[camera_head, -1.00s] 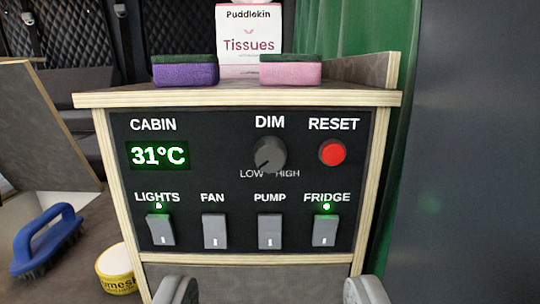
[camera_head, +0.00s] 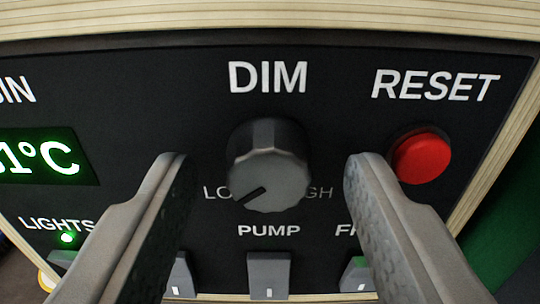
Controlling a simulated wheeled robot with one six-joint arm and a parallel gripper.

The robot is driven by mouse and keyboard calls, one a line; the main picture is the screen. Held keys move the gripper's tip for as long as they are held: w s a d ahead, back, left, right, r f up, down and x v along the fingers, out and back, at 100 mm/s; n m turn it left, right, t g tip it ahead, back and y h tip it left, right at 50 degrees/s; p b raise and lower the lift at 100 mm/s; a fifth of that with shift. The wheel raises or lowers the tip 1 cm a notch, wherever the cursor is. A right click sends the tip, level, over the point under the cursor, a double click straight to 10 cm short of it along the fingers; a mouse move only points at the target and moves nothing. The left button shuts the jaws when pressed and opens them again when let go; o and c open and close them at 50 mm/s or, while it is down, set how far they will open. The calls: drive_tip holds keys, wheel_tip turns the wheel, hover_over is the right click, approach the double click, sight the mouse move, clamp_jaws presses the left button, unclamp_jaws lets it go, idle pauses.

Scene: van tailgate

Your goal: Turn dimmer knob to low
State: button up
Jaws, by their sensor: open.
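The dimmer knob (camera_head: 268,165) is a grey ridged dial under the DIM label on the black control panel (camera_head: 335,95). Its dark pointer mark points down and left, toward the LOW label, which the knob partly covers. The HIGH label is partly covered too. My gripper (camera_head: 268,170) is open, with one finger on each side of the knob. Gaps show between both fingers and the knob, so neither seems to touch it.
The red RESET button (camera_head: 422,156) is just right of my right finger. The PUMP switch (camera_head: 268,273) is below the knob, with other switches partly hidden by the fingers. The green temperature display (camera_head: 45,155) is at left. A wooden edge (camera_head: 270,18) runs above the panel.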

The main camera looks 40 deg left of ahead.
drive_tip(key=c, duration=1)
drive_tip(key=shift+o, duration=0.2)
drive_tip(key=shift+m, duration=1.1)
drive_tip(key=o, duration=1)
drive_tip(key=shift+c, duration=0.2)
drive_tip(key=v, duration=1.7)
drive_tip(key=shift+s+d, duration=0.15)
drive_tip(key=shift+s, duration=0.05)
